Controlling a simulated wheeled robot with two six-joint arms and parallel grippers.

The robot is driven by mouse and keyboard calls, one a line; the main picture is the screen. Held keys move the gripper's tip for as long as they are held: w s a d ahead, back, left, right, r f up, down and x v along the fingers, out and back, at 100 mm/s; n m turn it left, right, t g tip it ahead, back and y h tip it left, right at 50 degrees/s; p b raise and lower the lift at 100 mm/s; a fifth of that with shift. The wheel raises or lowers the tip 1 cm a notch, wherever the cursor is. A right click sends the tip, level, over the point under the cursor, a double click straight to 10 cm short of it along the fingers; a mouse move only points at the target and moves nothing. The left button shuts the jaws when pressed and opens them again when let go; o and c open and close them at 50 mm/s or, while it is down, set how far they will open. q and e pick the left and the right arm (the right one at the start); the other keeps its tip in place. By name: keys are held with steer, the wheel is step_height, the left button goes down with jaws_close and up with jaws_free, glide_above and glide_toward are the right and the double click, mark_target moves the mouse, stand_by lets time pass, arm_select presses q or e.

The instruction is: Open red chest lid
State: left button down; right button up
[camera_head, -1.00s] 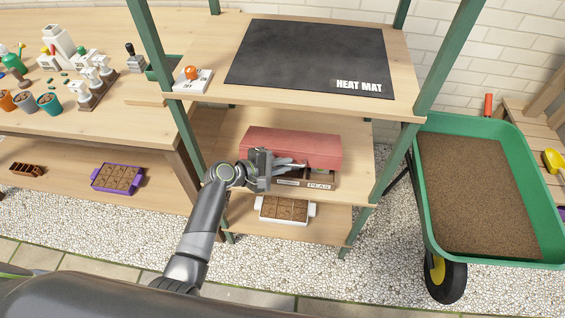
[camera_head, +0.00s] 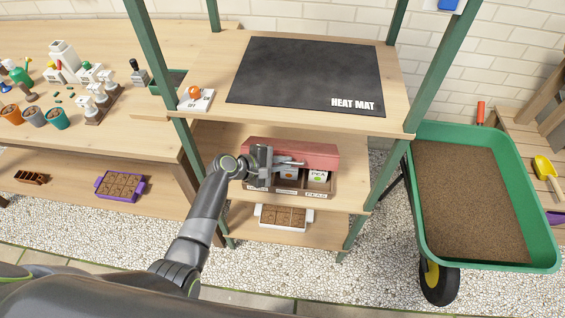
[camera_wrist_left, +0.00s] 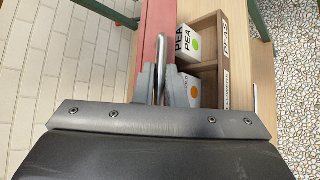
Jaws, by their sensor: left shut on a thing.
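The red chest lid (camera_head: 313,152) is on the middle shelf of the green-framed rack, tilted up so the inside of the wooden chest (camera_head: 320,193) shows. Seed packets (camera_head: 318,176) marked PEA stand in its compartments. My left gripper (camera_head: 290,162) is at the lid's front edge, shut on the metal handle. In the left wrist view the fingers (camera_wrist_left: 162,85) close around the handle (camera_wrist_left: 186,45), with the red lid (camera_wrist_left: 154,30) to the left and the open compartments to the right. My right gripper is not in view.
The heat mat shelf (camera_head: 225,112) lies above the chest. A white tray (camera_head: 283,217) sits on the shelf below. Green rack posts (camera_head: 190,145) stand close to my left arm. A green wheelbarrow (camera_head: 545,235) of soil stands at the right.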

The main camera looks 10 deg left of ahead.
arm_select(q)
steer(key=c, duration=1.5)
jaws_free()
steer(key=v, duration=1.7)
steer(key=shift+a+p, duration=0.2)
steer(key=shift+p, duration=0.1)
steer(key=shift+s+r, duration=0.1)
steer(key=shift+c, duration=0.2)
